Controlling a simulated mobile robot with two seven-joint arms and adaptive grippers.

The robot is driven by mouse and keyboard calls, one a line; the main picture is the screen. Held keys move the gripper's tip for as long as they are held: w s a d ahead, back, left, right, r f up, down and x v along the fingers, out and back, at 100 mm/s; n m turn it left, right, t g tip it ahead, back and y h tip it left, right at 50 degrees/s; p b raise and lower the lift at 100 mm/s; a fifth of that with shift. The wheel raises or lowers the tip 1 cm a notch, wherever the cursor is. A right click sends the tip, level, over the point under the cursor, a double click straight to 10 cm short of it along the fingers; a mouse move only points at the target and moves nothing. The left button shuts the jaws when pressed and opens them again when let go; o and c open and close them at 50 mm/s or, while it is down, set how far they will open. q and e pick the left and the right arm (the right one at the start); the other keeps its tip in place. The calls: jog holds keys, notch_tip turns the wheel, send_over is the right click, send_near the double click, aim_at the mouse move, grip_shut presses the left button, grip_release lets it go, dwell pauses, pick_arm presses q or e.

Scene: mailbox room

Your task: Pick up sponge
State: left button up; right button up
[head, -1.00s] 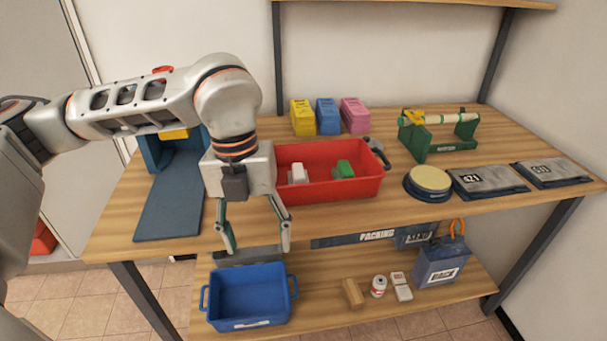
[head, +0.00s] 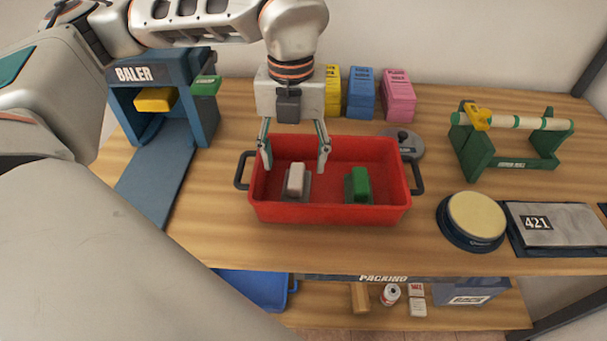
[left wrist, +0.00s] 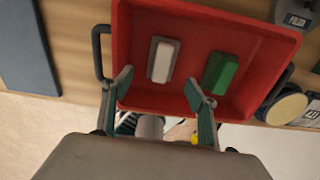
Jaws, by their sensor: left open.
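No thing is labelled as a sponge, and I cannot tell for certain which one it is. A whitish block (head: 295,180) on a grey base lies in the left half of the red tray (head: 330,214). A green block (head: 359,184) lies in its right half. A round cream pad (head: 477,215) sits in a dark dish right of the tray. My left gripper (head: 295,166) is open and empty, pointing down over the tray, with the whitish block between its fingers in the picture. In the left wrist view the whitish block (left wrist: 163,59) shows beyond the spread fingertips (left wrist: 158,82).
A blue baler (head: 135,75) with a yellow block (head: 155,99) stands left. Yellow, blue and pink boxes (head: 361,93) stand behind the tray. A green roll holder (head: 510,140) and a grey package (head: 555,222) are at the right. Bare wood lies in front of the tray.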

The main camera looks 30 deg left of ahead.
aim_at(296, 175)
pick_arm(q)
jog(key=shift+f, duration=0.95)
jog(key=f, duration=0.1)
jog(key=w+f, duration=0.1)
jog(key=f, duration=0.1)
jog(key=shift+a+f+b, duration=0.15)
jog(key=shift+f+b, duration=0.1)
jog(key=shift+b, duration=0.05)
jog(key=shift+f, duration=0.55)
jog(key=c, duration=1.2)
pick_arm(e)
jog(key=shift+s+d+f, duration=0.1)
jog(key=shift+s+f, duration=0.05)
jog(key=shift+f, duration=0.2)
